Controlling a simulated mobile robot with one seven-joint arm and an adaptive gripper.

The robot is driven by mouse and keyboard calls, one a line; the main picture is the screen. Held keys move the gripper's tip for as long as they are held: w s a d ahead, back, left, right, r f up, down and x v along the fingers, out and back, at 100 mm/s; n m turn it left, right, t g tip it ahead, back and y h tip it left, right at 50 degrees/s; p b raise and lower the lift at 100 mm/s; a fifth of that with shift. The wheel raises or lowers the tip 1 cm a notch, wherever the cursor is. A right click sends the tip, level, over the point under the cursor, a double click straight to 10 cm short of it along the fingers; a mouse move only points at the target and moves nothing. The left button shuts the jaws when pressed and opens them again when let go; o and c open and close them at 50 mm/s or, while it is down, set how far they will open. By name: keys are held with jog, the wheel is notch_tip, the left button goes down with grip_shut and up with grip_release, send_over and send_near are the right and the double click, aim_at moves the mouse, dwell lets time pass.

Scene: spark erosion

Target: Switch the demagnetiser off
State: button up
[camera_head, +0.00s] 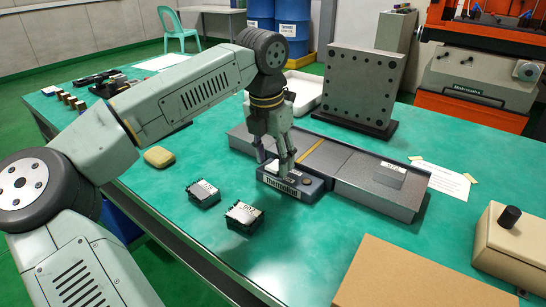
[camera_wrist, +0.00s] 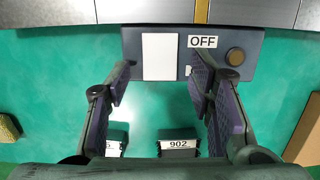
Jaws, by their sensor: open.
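The demagnetiser (camera_head: 327,168) is a long, low grey unit with a yellow stripe across its top, lying on the green table. Its dark control box (camera_head: 291,184) juts out at the front; it also shows in the wrist view (camera_wrist: 145,72). The box carries a white rectangular plate (camera_wrist: 160,57), an OFF label (camera_wrist: 203,41) and a round brown knob (camera_wrist: 235,56). Another small label beside the plate is partly hidden by a finger. My gripper (camera_head: 273,160) is open and empty over the control box; in the wrist view its fingers (camera_wrist: 163,76) straddle the white plate. Contact cannot be told.
Two dark labelled blocks (camera_head: 203,192) (camera_head: 243,216) stand in front of the control box. A yellow block (camera_head: 159,156) lies to the left. A drilled plate (camera_head: 362,85) stands behind; a beige box with a black knob (camera_head: 510,216) sits at the right. Table between is clear.

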notch_tip(320, 180, up, 12)
jog(key=s, duration=0.1)
jog(key=shift+s+a, duration=0.15)
jog(key=shift+a, duration=0.3)
